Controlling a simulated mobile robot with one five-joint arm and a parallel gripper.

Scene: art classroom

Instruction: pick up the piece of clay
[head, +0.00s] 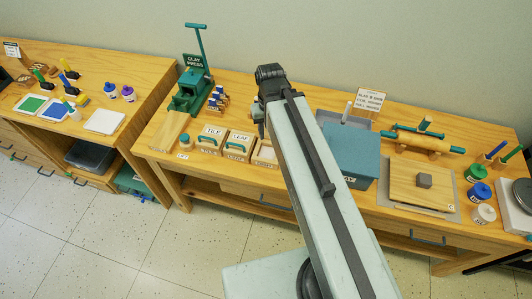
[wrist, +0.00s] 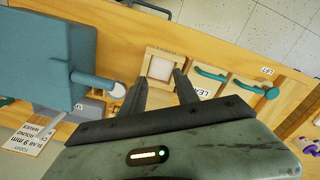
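A small dark grey block (head: 424,180), which looks like the piece of clay, sits on a wooden board (head: 405,188) at the right of the bench in the head view. It does not show in the wrist view. My arm reaches over the middle of the bench, well left of the block. My gripper (wrist: 160,80) shows in the wrist view with its two dark fingers apart and nothing between them. It is above the bench near a framed pale square (wrist: 160,67). In the head view my arm mostly hides the gripper.
A teal box (head: 352,152) stands between my arm and the board. A rolling pin (head: 420,143) lies behind the board; paint pots (head: 478,193) stand to its right. The green clay press (head: 190,90) and handled stamps (head: 209,139) are left of my arm.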

